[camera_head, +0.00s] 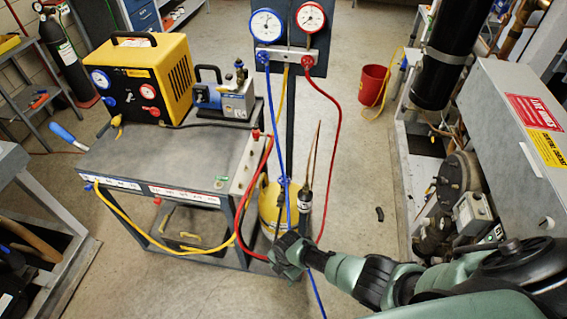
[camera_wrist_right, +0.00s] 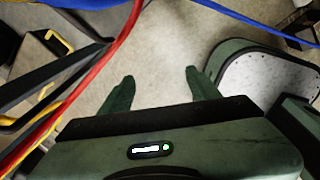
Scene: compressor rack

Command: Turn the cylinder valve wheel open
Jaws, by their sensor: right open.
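A yellow cylinder (camera_head: 270,207) stands on the floor at the right end of the cart, partly hidden by a post and hoses. A small blue fitting (camera_head: 284,182) shows near its top; I cannot tell if it is the valve wheel. My right gripper (camera_head: 284,254) is in front of and below the cylinder in the head view. In the right wrist view its two fingers (camera_wrist_right: 160,88) are apart with only floor between them. No valve wheel shows clearly in the wrist view. My left gripper is not in view.
A red hose (camera_wrist_right: 98,75) and a blue hose (camera_wrist_right: 230,16) pass close to my right gripper. The cart (camera_head: 165,165) carries a yellow machine (camera_head: 145,75). A gauge panel (camera_head: 290,52) stands behind. Grey equipment (camera_head: 510,130) is at right; floor between is mostly clear.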

